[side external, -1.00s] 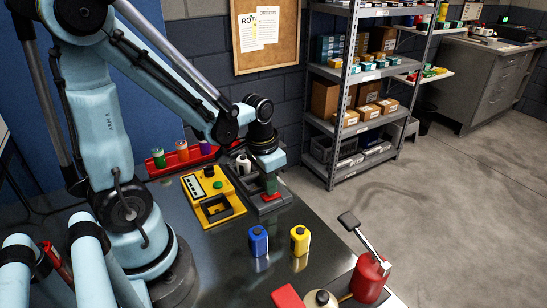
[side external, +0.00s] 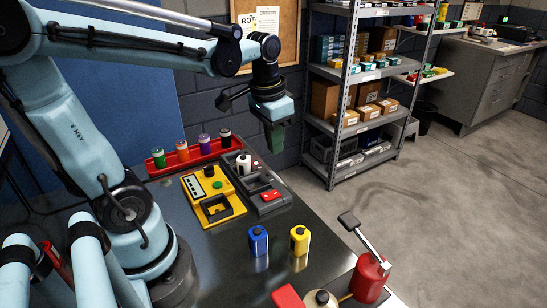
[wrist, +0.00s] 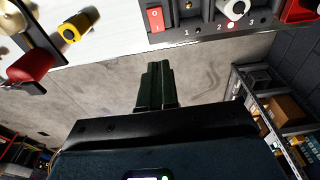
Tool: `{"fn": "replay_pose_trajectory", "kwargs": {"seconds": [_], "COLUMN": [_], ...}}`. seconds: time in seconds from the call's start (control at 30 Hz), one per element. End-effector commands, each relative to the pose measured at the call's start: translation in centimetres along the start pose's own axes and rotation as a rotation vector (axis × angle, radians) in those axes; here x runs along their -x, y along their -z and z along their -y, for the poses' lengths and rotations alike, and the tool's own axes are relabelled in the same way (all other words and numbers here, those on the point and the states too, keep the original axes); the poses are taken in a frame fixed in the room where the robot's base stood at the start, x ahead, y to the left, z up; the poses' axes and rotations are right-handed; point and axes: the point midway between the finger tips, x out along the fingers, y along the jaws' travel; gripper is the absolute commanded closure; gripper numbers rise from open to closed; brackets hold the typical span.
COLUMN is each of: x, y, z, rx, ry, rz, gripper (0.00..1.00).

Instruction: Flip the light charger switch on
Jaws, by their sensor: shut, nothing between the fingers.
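The dark grey charger (side external: 262,207) stands on the bench to the right of a yellow device, with a red switch (side external: 271,195) at its near end. In the wrist view the red switch (wrist: 156,19) shows at the top, with a small white mark; I cannot tell which way it is tipped. Slots marked with numbers lie beside it, and one holds a white light (wrist: 235,8); it also shows in the side view (side external: 243,163). My gripper (side external: 275,148), with green fingers, is shut and empty, above and apart from the charger.
The yellow device (side external: 213,195) lies left of the charger. A red rack (side external: 180,158) with several coloured bottles stands behind. A shelf unit (side external: 345,115) stands beyond the bench.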

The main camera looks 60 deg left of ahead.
Motion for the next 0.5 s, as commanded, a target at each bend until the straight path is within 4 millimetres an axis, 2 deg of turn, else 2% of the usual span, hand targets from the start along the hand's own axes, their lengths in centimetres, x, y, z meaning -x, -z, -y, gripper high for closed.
{"fn": "replay_pose_trajectory", "kwargs": {"seconds": [0.2, 0.5], "x": [2.1, 2.8], "y": [0.5, 0.7], "z": [0.0, 0.0], "rx": [0.000, 0.000], "ry": [0.000, 0.000], "rz": [0.000, 0.000], "gripper": [1.00, 1.00]}}
